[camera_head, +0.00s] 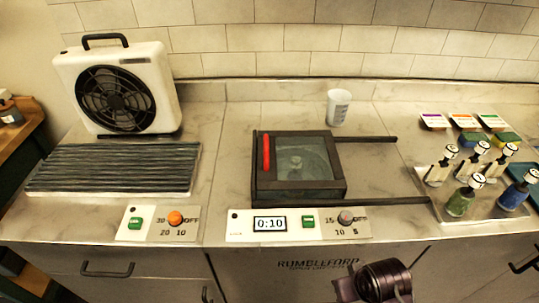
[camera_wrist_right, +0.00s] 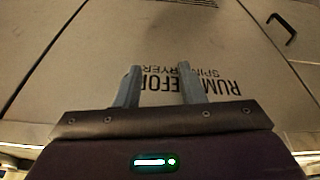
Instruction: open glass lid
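The glass lid (camera_head: 310,165) is a dark-framed square pane set in the counter, with a round part visible through the glass. It lies over its opening at the left end of two dark rails that run right. A red upright handle (camera_head: 266,152) is on its left side. My right gripper (camera_wrist_right: 160,85) is open and empty, with the front panel lettering showing between its fingers. In the head view my right arm shows low, in front of the counter and below the lid, well apart from it. My left gripper is not in view.
A control panel with a 0:10 display (camera_head: 270,224) lies in front of the lid. A white cup (camera_head: 338,107) stands behind it. Several bottles (camera_head: 462,197) stand on a tray at right. A box fan (camera_head: 118,95) and a slatted grille (camera_head: 112,170) are at left. The counter between the rails is clear.

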